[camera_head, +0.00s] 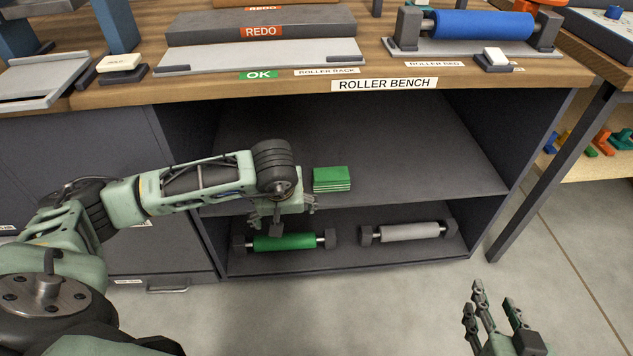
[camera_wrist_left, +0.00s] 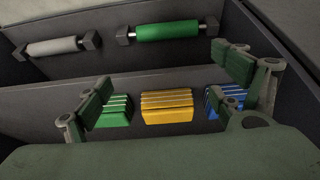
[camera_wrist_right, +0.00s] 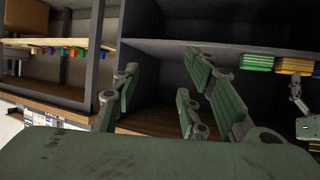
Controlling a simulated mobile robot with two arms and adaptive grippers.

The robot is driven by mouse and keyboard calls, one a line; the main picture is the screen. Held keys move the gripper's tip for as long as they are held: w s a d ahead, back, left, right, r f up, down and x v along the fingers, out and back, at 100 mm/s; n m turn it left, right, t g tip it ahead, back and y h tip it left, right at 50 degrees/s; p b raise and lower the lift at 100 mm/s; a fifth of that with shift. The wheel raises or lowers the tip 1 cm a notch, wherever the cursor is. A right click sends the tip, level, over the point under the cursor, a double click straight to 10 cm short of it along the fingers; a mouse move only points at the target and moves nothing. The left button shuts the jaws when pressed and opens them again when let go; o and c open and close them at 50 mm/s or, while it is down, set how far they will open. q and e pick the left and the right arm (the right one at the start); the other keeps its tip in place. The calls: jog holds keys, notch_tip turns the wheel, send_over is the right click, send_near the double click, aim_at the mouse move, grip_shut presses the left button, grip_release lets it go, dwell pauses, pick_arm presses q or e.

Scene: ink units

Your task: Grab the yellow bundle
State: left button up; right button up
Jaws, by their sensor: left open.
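The yellow bundle (camera_wrist_left: 167,106) lies on the upper shelf inside the bench, between a green bundle (camera_wrist_left: 112,110) and a blue bundle (camera_wrist_left: 214,101). It also shows at the right of the right wrist view (camera_wrist_right: 295,66). In the head view it is hidden behind my left arm. My left gripper (camera_head: 283,212) is open and empty at the shelf's front; in the left wrist view (camera_wrist_left: 168,84) the yellow bundle appears between its spread fingers, apart from them. My right gripper (camera_head: 497,305) is open and empty above the floor, in front of the bench's right side.
The shelf (camera_head: 410,160) is bare right of the green bundle. Below it sit a green roller (camera_head: 285,241) and a grey roller (camera_head: 412,231). The bench top (camera_head: 215,92) overhangs the shelf, and a dark table leg (camera_head: 552,172) stands at the right.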

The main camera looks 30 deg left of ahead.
pick_arm(q)
jog(key=w+a, duration=0.2)
jog(key=w, duration=0.1)
jog(key=w+a+b, duration=0.1)
jog(key=w, duration=0.1)
jog(key=w+a, duration=0.2)
jog(key=w, duration=0.1)
jog(key=shift+w+a+r+b, duration=0.1)
jog(key=shift+w+a+b, duration=0.25)
jog(key=shift+b, duration=0.05)
jog(key=shift+w+a+r, duration=0.1)
jog(key=shift+w+a, duration=0.3)
jog(key=shift+w, duration=0.3)
jog(key=b+x, duration=0.2)
jog(key=x, duration=0.2)
jog(key=shift+a+f, duration=0.1)
jog(key=shift+f, duration=0.25)
jog(key=shift+w+f, duration=0.15)
pick_arm(e)
notch_tip(320, 180, up, 18)
jog(key=a+t+y, duration=0.2)
jog(key=t+y, duration=0.1)
jog(key=t, duration=0.7)
jog(key=shift+w+a+r+n, duration=0.2)
jog(key=shift+a+n, duration=0.1)
jog(key=shift+a, duration=0.05)
pick_arm(q)
jog(key=c, duration=0.9)
jog(key=shift+c, duration=0.7)
